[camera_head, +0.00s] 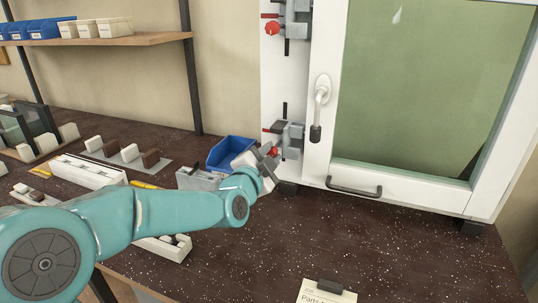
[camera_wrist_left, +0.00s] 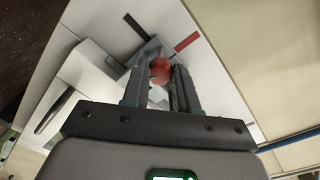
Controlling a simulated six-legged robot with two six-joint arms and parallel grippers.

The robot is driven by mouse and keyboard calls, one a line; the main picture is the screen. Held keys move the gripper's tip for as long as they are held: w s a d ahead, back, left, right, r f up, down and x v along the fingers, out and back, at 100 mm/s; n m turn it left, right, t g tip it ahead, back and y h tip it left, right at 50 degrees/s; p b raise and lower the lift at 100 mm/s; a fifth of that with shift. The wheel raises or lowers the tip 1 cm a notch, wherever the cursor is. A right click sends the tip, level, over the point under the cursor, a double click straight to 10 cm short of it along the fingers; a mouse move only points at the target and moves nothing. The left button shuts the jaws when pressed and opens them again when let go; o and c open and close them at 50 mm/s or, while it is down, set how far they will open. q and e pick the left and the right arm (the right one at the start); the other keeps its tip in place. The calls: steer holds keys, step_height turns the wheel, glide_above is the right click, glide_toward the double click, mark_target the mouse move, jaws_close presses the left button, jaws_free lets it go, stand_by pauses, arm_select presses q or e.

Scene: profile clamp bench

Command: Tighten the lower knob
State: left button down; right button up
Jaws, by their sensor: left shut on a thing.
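The lower knob (camera_head: 273,152) is a small red round knob on the lower grey clamp (camera_head: 290,138), on the white frame left of the green-glazed window. My left gripper (camera_head: 267,157) reaches it from the left, below the shelf, and partly covers it. In the left wrist view the red knob (camera_wrist_left: 160,69) sits between the two dark fingers (camera_wrist_left: 161,84), which are shut on it. The upper clamp (camera_head: 294,20) has a similar red knob (camera_head: 272,28), with no gripper near it. My right gripper is not in view.
The window's white handle (camera_head: 321,100) and a dark bar handle (camera_head: 353,188) stand out from the panel. A blue bin (camera_head: 230,152) and a grey box (camera_head: 200,179) are close to my left wrist. The dark speckled bench (camera_head: 330,240) is mostly clear at the front.

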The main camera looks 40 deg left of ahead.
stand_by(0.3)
arm_select(q)
steer(key=c, duration=0.9)
jaws_free()
steer(key=shift+o, duration=0.2)
steer(key=shift+s, duration=0.1)
steer(key=v, duration=1.6)
steer(key=shift+s, duration=0.1)
